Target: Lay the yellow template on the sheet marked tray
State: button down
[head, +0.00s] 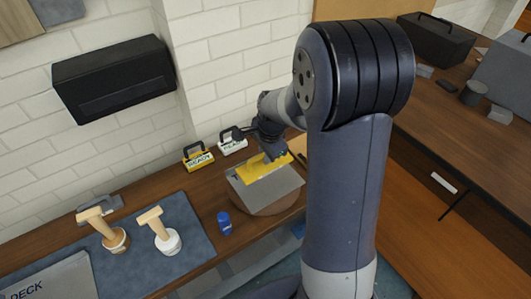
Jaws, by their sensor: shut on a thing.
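The yellow template (258,172) is a flat piece at the back of the bench, over the upper part of a grey sheet (268,192). My gripper (271,156) is shut on the template at its upper edge, and my wrist hides part of that edge. I cannot tell whether the template touches the sheet or is held just above it. The grey sheet lies on a round wooden board (283,207). I can read no tray mark on it from here.
A yellow carrier (198,157) and a white carrier (232,143) stand by the wall behind. A blue bottle (224,223) stands left of the board.

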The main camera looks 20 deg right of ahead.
aim_at(265, 167)
jog(key=shift+f+b, duration=2.15)
jog(key=shift+f, duration=0.8)
jog(key=shift+f, duration=0.2)
jog(key=c, duration=0.8)
grip_release()
jog(key=shift+o, duration=0.2)
jog(key=shift+r, duration=0.15)
jog(key=shift+r+p, duration=2.55)
jog(key=shift+r, duration=0.85)
jog(key=shift+f, duration=0.15)
